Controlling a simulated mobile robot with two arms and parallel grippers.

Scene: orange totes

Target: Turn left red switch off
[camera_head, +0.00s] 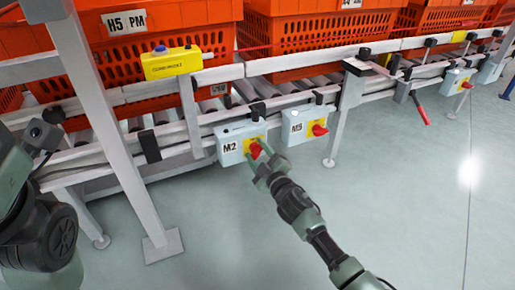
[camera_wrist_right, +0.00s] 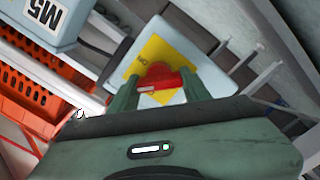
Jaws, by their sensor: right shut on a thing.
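The left red switch (camera_head: 255,150) is a red knob on a yellow plate on the light-blue box (camera_head: 230,148) labelled M2. My right gripper (camera_head: 262,157) is at this knob. In the right wrist view the red knob (camera_wrist_right: 160,78) sits between the two green fingers (camera_wrist_right: 158,90), which are shut on it. The knob's sides are partly hidden by the fingers. A second red switch (camera_head: 320,130) is on the box labelled M5 (camera_head: 294,132), just to the right. On the left of the head view part of my left arm shows, but its gripper does not.
The boxes hang on the grey conveyor frame (camera_head: 205,120). Orange totes (camera_head: 165,35) stand on the rollers behind. A yellow box with a blue button (camera_head: 172,63) is on the rail. A grey post (camera_head: 105,110) stands at left.

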